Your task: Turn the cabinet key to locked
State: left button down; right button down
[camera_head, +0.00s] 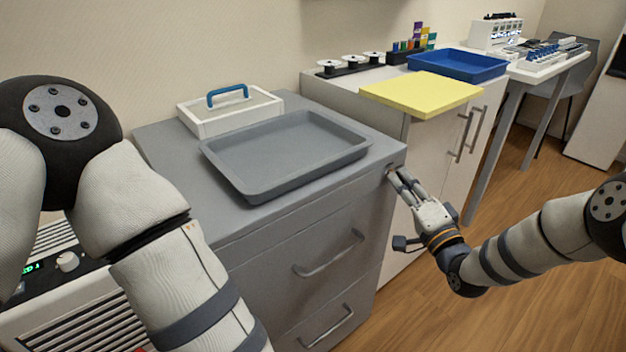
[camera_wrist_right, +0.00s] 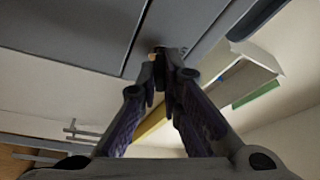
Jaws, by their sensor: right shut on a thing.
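The grey cabinet (camera_head: 285,245) has drawers with bar handles, and its lock is near the top right corner of the front. My right gripper (camera_head: 394,175) reaches this corner from the right. In the right wrist view my right gripper (camera_wrist_right: 161,62) has its fingertips close together at the cabinet front (camera_wrist_right: 85,30), shut on the key. Only a small brass-coloured bit of the key (camera_wrist_right: 153,56) shows there; the fingers hide the rest, so I cannot tell its angle. My left arm crosses the left of the head view, with its gripper out of frame.
A grey tray (camera_head: 285,155) and a white box with a blue handle (camera_head: 230,108) sit on the cabinet. A yellow board (camera_head: 420,94) overhangs the white cupboard's edge, above and behind my right gripper. A blue tray (camera_head: 458,65) is further back.

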pick_arm(q)
jog(key=f, duration=0.1)
jog(key=f+b, duration=0.2)
jog(key=shift+s, duration=0.25)
notch_tip(320, 180, down, 2)
jog(key=shift+s+f+g+b, duration=0.15)
jog(key=shift+g+b, duration=0.15)
jog(key=shift+b, duration=0.65)
jog(key=shift+s+f+b, duration=0.15)
jog(key=shift+f+b, duration=0.6)
jog(key=shift+f, duration=0.2)
pick_arm(e)
jog(key=n+y, duration=0.2)
jog(key=n, duration=0.2)
jog(key=n+y, duration=0.2)
jog(key=n, duration=0.3)
jog(key=n+y, duration=0.2)
jog(key=n, duration=0.2)
jog(key=shift+w+d+f+n, duration=0.1)
jog(key=shift+f+n, duration=0.25)
jog(key=shift+n, duration=0.05)
pick_arm(q)
jog(key=shift+f+b, duration=0.45)
jog(key=shift+f, duration=0.05)
pick_arm(e)
jog(key=shift+r+n+g+y, duration=0.1)
jog(key=shift+n+g+y, duration=0.6)
jog(key=shift+n, duration=0.9)
jog(key=shift+d+n+y, duration=0.1)
jog(key=shift+n+y, duration=0.2)
